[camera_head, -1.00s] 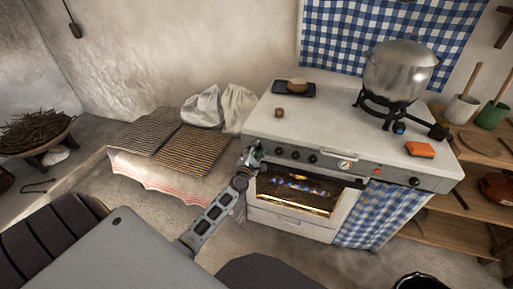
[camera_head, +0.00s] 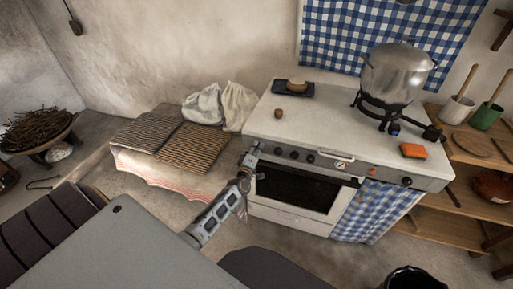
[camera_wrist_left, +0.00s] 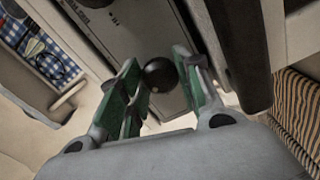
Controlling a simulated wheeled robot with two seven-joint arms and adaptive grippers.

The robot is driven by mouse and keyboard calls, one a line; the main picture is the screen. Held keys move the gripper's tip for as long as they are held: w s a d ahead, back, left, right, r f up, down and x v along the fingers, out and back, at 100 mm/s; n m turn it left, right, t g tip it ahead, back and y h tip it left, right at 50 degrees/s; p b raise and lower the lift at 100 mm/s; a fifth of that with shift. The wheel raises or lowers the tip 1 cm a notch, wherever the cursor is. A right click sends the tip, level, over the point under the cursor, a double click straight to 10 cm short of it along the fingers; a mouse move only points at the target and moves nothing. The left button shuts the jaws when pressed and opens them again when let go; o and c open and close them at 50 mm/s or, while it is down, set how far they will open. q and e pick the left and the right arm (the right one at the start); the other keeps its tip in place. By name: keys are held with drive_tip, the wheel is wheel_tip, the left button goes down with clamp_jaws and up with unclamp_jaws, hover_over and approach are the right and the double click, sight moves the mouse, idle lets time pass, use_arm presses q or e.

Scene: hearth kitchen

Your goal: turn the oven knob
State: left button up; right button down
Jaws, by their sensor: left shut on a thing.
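The white oven (camera_head: 300,130) has a grey front panel with a row of black knobs. My left gripper (camera_head: 251,158) is at the left end of this panel, and the arm hides part of the oven's left edge. In the left wrist view, a round black oven knob (camera_wrist_left: 160,75) sits between the green fingers of my left gripper (camera_wrist_left: 162,82), which is shut on it. Other black knobs (camera_head: 294,154) are to the right along the panel. The oven door window (camera_head: 295,188) is dark. My right gripper is not in view.
A steel pot (camera_head: 395,75) stands on a burner on the oven top, with an orange sponge (camera_head: 413,151) near the front edge. A blue checked curtain (camera_head: 370,210) hangs right of the door. A low bench with striped mats (camera_head: 190,147) is at left.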

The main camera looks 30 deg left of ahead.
use_arm(q)
drive_tip(key=m+p, duration=0.1)
drive_tip(key=m, duration=0.2)
drive_tip(key=shift+m+p, duration=0.3)
drive_tip(key=shift+p, duration=0.05)
drive_tip(key=shift+f+m+p, duration=0.1)
drive_tip(key=shift+m+p, duration=0.3)
drive_tip(key=shift+m, duration=0.8)
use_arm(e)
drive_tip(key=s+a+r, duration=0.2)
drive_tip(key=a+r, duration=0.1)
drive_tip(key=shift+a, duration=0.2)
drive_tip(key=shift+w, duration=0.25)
use_arm(q)
drive_tip(key=o, duration=1)
drive_tip(key=shift+o, duration=0.2)
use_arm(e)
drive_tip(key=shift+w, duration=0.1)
use_arm(q)
drive_tip(key=shift+s, duration=0.2)
drive_tip(key=v, duration=1.1)
drive_tip(key=shift+s, duration=0.35)
drive_tip(key=shift+d, duration=0.1)
